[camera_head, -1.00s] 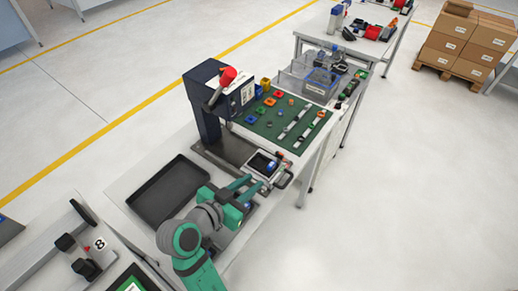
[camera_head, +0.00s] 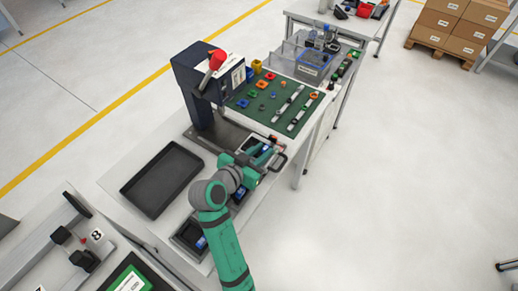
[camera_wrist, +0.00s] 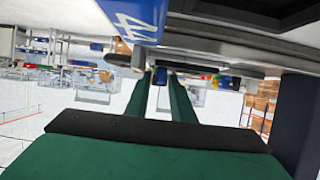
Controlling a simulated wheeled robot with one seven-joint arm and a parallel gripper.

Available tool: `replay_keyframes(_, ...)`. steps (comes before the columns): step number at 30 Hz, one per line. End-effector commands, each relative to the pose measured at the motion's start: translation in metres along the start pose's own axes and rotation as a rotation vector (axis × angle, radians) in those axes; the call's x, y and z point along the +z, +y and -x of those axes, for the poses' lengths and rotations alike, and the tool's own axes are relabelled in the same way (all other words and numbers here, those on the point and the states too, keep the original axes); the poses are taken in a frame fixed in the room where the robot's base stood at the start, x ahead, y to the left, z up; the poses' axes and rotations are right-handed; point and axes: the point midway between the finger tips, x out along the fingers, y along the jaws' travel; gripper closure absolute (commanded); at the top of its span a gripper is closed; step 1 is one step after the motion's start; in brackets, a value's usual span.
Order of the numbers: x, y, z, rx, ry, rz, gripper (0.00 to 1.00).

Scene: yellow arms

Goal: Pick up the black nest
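A pale fixture with a dark inset and a dark handle (camera_head: 279,162) sits at the front edge of the press base. I take it to be the nest, but my gripper covers much of it. My gripper (camera_head: 266,155) is at this fixture, its two green fingers reaching over it. In the wrist view the green fingers (camera_wrist: 163,85) stand apart at the fixture's grey edge (camera_wrist: 215,58). A small dark and blue part shows between their tips. I cannot tell whether the fingers touch it. A blue label (camera_wrist: 135,18) is close to the camera.
A dark press with a red knob (camera_head: 217,60) stands just behind. An empty black tray (camera_head: 162,180) lies to the left, and a smaller dark tray (camera_head: 188,237) is beside my arm. A green board (camera_head: 270,105) with small coloured parts lies beyond. The floor at right is clear.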

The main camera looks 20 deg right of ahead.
Motion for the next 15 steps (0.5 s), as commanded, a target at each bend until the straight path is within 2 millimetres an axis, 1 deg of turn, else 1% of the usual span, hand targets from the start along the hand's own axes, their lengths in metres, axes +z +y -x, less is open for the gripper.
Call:
replay_keyframes(3, -0.0002, -0.0002, -0.0047, -0.001, 0.001, 0.0, 0.78)
replay_keyframes(8, -0.0002, -0.0002, -0.0047, -0.002, 0.0, 0.0, 0.78)
replay_keyframes(9, -0.0002, -0.0002, -0.0047, -0.001, 0.0, 0.0, 0.8)
replay_keyframes(11, -0.0001, -0.0002, -0.0046, -0.001, 0.0, 0.0, 0.95)
replay_keyframes(12, -0.0001, -0.0002, -0.0046, -0.001, 0.0, 0.0, 1.0)
replay_keyframes(15, -0.0006, -0.0002, -0.0044, -0.001, 0.001, -0.001, 1.0)
